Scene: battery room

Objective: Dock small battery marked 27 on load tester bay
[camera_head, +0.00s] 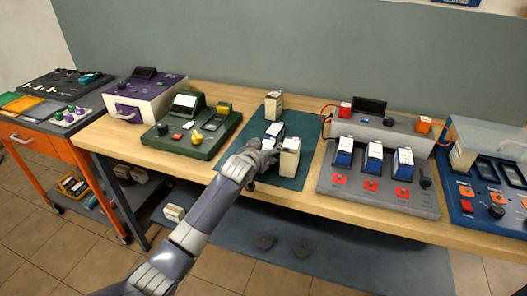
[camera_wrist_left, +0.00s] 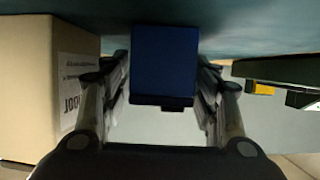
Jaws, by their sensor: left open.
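A small blue battery with a white top (camera_head: 275,130) stands on the green mat (camera_head: 296,99). A second white top (camera_head: 269,143) shows beside my left gripper (camera_head: 262,157), partly hidden by it. In the left wrist view, a blue battery (camera_wrist_left: 164,65) sits between the two fingers of the left gripper (camera_wrist_left: 163,100), which is open with gaps on both sides. No number 27 is readable. A green device (camera_head: 193,128) with a screen and yellow knob stands left of the mat; I cannot tell if it is the load tester. My right gripper is not in view.
A grey station (camera_head: 379,198) holds three blue batteries (camera_head: 374,160). A purple-white device (camera_head: 150,97) is far left.

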